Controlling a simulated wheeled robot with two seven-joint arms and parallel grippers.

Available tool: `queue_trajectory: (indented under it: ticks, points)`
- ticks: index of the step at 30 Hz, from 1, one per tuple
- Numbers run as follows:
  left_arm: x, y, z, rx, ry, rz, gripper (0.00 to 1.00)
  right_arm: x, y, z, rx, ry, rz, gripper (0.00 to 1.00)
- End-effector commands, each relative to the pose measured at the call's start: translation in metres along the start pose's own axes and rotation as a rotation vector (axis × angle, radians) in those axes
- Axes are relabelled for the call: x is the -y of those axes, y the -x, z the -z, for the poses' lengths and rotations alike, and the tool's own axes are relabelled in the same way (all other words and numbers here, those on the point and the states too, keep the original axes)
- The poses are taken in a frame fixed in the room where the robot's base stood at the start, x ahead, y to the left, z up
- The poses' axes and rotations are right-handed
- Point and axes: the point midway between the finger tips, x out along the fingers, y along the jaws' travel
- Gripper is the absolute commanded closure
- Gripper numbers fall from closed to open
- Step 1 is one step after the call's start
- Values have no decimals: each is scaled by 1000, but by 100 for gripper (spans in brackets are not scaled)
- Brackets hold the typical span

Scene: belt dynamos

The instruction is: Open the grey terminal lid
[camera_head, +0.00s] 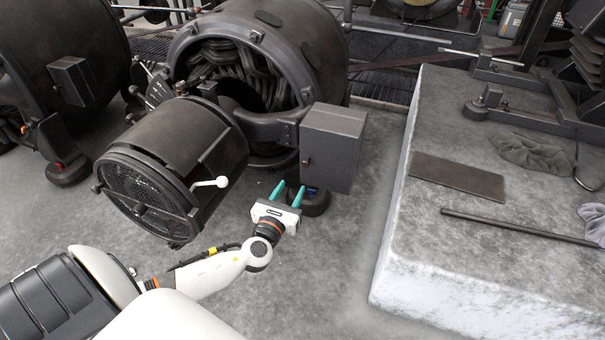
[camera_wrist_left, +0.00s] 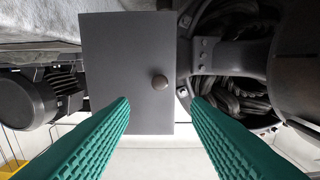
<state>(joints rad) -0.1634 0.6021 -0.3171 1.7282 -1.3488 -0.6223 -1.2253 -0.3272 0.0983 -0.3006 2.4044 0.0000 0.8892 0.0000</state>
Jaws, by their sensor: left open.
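The grey terminal lid (camera_wrist_left: 115,60) is a flat square panel with a round knob (camera_wrist_left: 159,82) near one edge. It sits on the grey terminal box (camera_head: 334,145) on the side of the middle dynamo, and it looks shut. The knob shows small on the box's left face (camera_head: 306,162) in the head view. My left gripper (camera_head: 291,186) is open and empty, low in front of the box. In the left wrist view its teal fingers (camera_wrist_left: 160,100) point at the lid, with the knob between the fingertips but beyond them. My right gripper does not show.
The dynamo's open round housing (camera_head: 262,70) shows coiled windings. A dark drum with a mesh end (camera_head: 175,165) and a white-knobbed lever (camera_head: 211,183) lies left of my gripper. A concrete block (camera_head: 480,255) bearing a dark plate, cloth and rod stands right. Floor between is clear.

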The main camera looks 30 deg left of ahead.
Motion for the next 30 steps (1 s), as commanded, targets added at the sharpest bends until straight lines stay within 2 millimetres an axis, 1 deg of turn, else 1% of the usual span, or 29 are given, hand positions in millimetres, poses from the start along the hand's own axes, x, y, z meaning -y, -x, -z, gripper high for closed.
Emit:
queue_trajectory:
  ticks: [1, 6, 9, 13, 18, 26, 27, 29, 30]
  points:
    - [0, -12, 0, -4, 1, 0, 56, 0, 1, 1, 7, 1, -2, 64]
    - [0, -47, -2, -1, 3, 1, 56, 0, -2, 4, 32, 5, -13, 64]
    - [0, -65, -2, -1, 4, 0, 56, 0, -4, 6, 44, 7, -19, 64]
    - [0, -82, -2, 0, 4, 1, 56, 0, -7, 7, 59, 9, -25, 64]
    - [0, -93, -2, 3, 4, 1, 56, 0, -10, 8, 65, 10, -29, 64]
    - [0, -94, -1, 3, 4, 0, 56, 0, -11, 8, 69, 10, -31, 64]
    - [0, -94, -1, 3, 4, 0, 58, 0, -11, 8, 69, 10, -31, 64]
    - [0, -94, -1, 3, 4, 0, 68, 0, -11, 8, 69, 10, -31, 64]
    - [0, -94, -1, 3, 4, 0, 74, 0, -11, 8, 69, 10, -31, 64]
